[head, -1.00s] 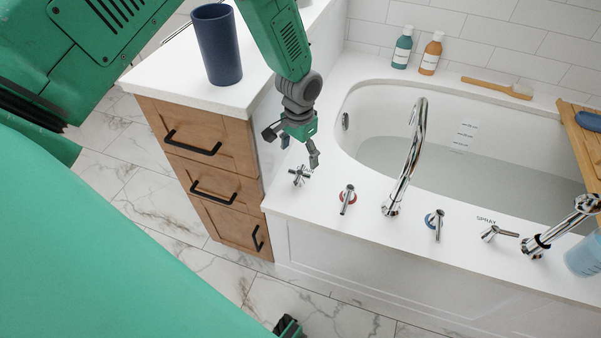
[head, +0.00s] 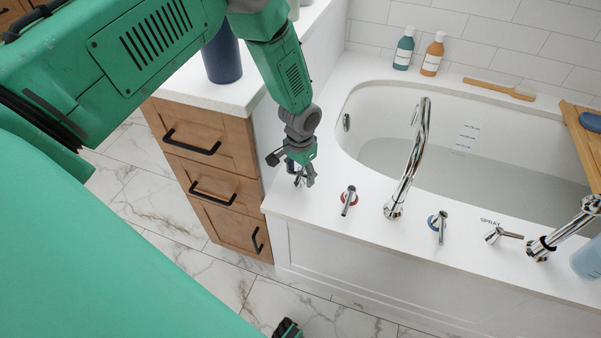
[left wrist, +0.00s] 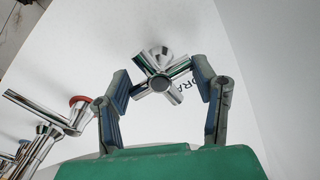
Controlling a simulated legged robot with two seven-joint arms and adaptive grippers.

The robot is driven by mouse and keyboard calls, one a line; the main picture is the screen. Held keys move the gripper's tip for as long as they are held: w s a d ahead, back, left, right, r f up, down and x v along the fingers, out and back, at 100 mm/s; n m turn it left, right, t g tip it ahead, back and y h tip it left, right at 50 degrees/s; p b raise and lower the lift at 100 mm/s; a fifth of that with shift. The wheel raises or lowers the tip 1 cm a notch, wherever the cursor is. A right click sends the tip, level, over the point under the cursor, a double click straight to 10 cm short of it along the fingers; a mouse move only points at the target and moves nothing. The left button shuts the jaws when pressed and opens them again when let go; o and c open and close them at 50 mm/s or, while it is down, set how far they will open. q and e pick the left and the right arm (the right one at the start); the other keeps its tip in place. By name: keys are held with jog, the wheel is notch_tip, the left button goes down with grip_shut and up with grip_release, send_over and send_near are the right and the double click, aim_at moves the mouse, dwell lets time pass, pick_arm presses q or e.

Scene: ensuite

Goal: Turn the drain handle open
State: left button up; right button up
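The drain handle is a chrome cross-shaped knob (left wrist: 160,82) on the white tub deck, with part of a printed label beside it in the left wrist view. In the head view the drain handle (head: 299,181) is mostly hidden behind my left gripper (head: 296,172). In the left wrist view my left gripper (left wrist: 162,85) is open, one finger on each side of the cross knob. The arms of the cross reach close to both fingers; I cannot tell whether they touch. My right gripper cannot be made out.
A red-ringed lever (head: 349,200), a curved spout (head: 409,165), a blue-ringed lever (head: 439,226) and a spray lever (head: 502,235) stand to the right along the deck. A wooden drawer cabinet (head: 211,147) with a dark blue cup (head: 222,58) stands left. The tub (head: 375,110) holds water.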

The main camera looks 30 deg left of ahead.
pick_arm(q)
jog(key=shift+n, duration=0.3)
jog(key=n+p, duration=0.1)
jog(key=n, duration=0.2)
jog(key=shift+n, duration=0.4)
jog(key=n, duration=0.4)
jog(key=shift+n, duration=0.3)
jog(key=n, duration=0.4)
jog(key=shift+p, duration=0.3)
jog(key=shift+w+n, duration=0.1)
jog(key=shift+n, duration=2.4)
jog(key=o, duration=1.2)
jog(key=shift+r, duration=0.1)
